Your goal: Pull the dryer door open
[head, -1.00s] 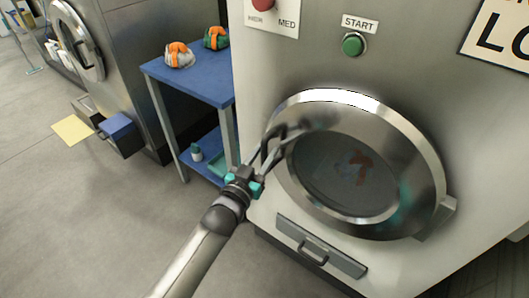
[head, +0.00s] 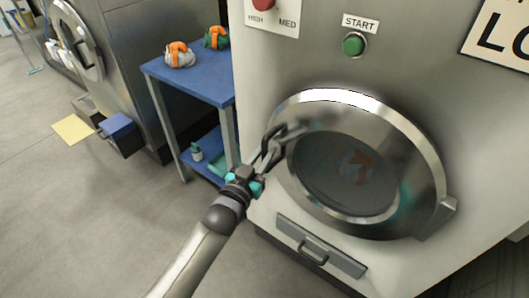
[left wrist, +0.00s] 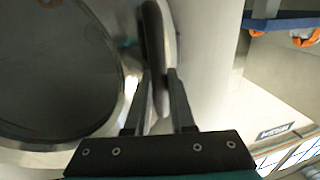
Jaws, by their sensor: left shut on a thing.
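The dryer door (head: 424,165) is a round steel ring with a dark window, on the front of the large steel machine. It looks closed or very nearly so. Its dark handle (head: 268,148) is at the ring's left side. My left gripper (head: 275,152) is at this handle. In the left wrist view, the handle (left wrist: 153,50) runs between the two fingers of my left gripper (left wrist: 157,95), which are shut on it. The door (left wrist: 105,25) fills the left of that view. Orange-red cloth shows dimly behind the glass. My right gripper is not in view.
A green START button (head: 354,44) is above the door, and a drawer with a handle (head: 318,250) is below it. A blue table (head: 200,82) with two wrapped bundles stands to the left, close to the gripper. The floor at front left is clear.

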